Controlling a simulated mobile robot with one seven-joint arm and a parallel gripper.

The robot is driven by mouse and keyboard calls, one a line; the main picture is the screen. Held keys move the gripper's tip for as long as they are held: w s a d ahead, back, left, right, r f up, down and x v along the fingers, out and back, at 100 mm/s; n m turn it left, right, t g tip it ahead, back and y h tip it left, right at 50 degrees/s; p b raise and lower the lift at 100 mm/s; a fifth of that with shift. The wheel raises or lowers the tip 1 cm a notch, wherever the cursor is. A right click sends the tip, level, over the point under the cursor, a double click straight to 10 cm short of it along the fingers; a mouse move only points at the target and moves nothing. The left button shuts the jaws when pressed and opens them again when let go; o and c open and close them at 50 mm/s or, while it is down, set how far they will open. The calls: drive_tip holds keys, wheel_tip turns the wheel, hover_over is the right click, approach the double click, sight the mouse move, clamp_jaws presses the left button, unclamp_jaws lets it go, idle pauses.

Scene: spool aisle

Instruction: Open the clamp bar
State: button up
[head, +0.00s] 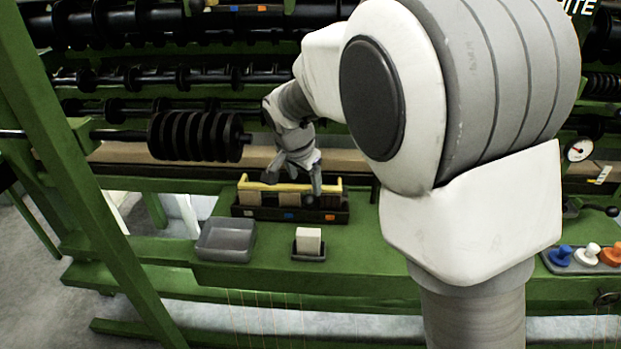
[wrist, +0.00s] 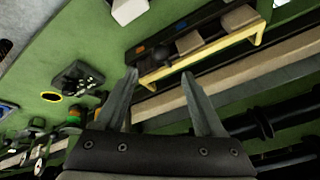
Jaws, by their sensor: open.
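The yellow clamp bar (head: 262,186) runs along the back of a dark rack (head: 268,213) holding several pale blocks on the green bench. In the wrist view the clamp bar (wrist: 215,55) slants across the upper right, with the rack (wrist: 142,50) beyond it. In the head view my gripper (head: 296,186) is over the rack and hides part of the bar.
A grey tray (head: 226,240) and a pale block (head: 308,240) in a small dark holder stand in front of the rack. Black spool discs (head: 195,136) on a shaft are behind left. Coloured knobs (head: 588,254) and a gauge (head: 578,150) are at right.

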sight(308, 197)
drive_tip(key=b+x, duration=0.1)
drive_tip(key=x, duration=0.8)
drive_tip(key=shift+f, duration=0.2)
clamp_jaws()
drive_tip(key=shift+a, duration=0.1)
idle(0.9)
